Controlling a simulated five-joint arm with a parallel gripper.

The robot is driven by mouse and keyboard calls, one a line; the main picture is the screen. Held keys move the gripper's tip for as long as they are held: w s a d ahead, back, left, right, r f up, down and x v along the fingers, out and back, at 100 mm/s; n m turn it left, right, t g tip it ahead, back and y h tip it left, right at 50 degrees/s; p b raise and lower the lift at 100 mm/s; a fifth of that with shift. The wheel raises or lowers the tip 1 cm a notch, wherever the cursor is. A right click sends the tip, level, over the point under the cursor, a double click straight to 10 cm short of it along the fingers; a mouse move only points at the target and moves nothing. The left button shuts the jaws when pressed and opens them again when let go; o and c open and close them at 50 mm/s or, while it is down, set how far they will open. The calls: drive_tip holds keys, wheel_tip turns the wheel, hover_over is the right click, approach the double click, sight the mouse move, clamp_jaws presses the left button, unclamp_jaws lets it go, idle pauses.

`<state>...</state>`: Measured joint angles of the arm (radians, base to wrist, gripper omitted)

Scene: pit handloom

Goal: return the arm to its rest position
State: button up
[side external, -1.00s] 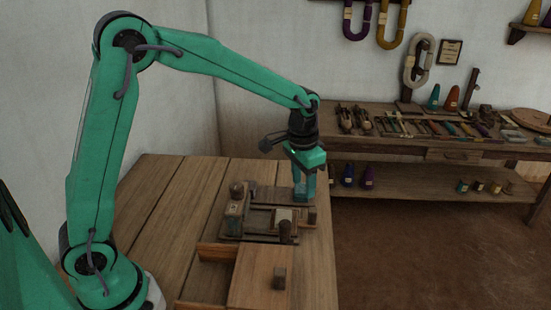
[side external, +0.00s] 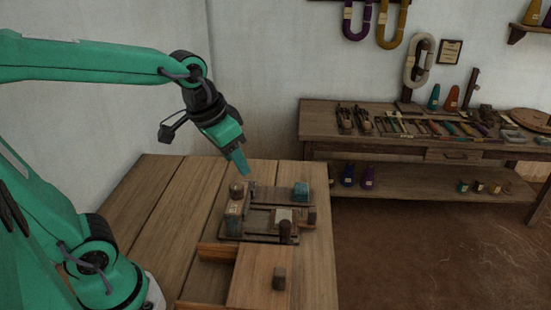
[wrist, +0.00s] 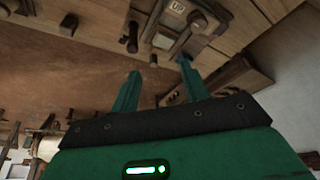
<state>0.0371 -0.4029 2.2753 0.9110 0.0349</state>
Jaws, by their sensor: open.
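My gripper (side external: 240,168) is open and empty, tilted downward above the left back part of the wooden fixture (side external: 262,222) on the table. Its two fingers (wrist: 160,72) show spread apart in the wrist view, with nothing clearly held between them. A small teal block (side external: 300,190) sits on the fixture's back right end, apart from the gripper.
The fixture stands on a plank table (side external: 160,215), beside a wooden box with a knob (side external: 279,278). A long bench (side external: 400,150) with tools stands at the back right. Left of the fixture the table is clear.

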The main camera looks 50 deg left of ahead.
drive_tip(key=s+a+t, duration=0.1)
drive_tip(key=s, duration=0.6)
drive_tip(key=shift+s+f+n, duration=0.15)
drive_tip(key=shift+f+n, duration=0.05)
drive_tip(key=shift+n, duration=0.2)
